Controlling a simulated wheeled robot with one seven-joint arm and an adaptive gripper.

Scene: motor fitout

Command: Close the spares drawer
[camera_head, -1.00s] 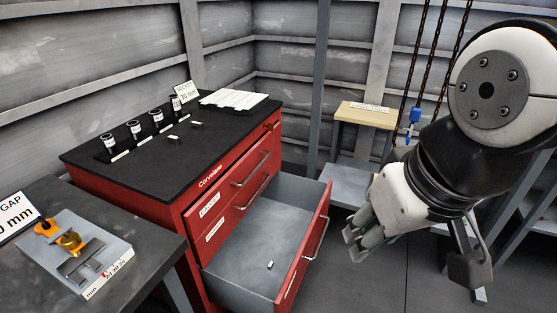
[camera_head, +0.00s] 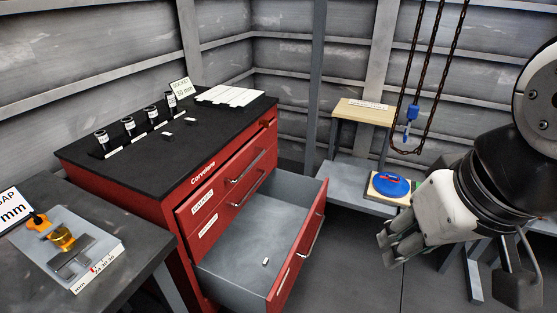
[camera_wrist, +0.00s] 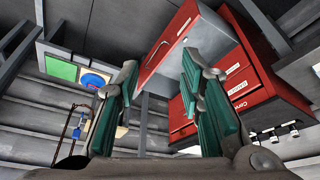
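The spares drawer (camera_head: 240,256) is the open bottom drawer of the red cabinet (camera_head: 130,186). It is pulled far out to the right, with a small pale piece lying on its grey floor. Its red front (camera_head: 297,250) carries a bar handle (camera_head: 316,234). The drawer front also shows at the top of the wrist view (camera_wrist: 166,42). My gripper (camera_head: 388,250) is to the right of the drawer front, apart from it. In the wrist view its two green-padded fingers (camera_wrist: 158,75) are spread, with nothing between them.
Several black sockets (camera_head: 130,127) and white plates (camera_head: 230,96) are on the cabinet top. A bench (camera_head: 140,245) with a gauge block stands at left. A shelf with a blue round item (camera_head: 390,184) and hanging chains (camera_head: 424,80) are behind my arm. Floor right of the drawer is clear.

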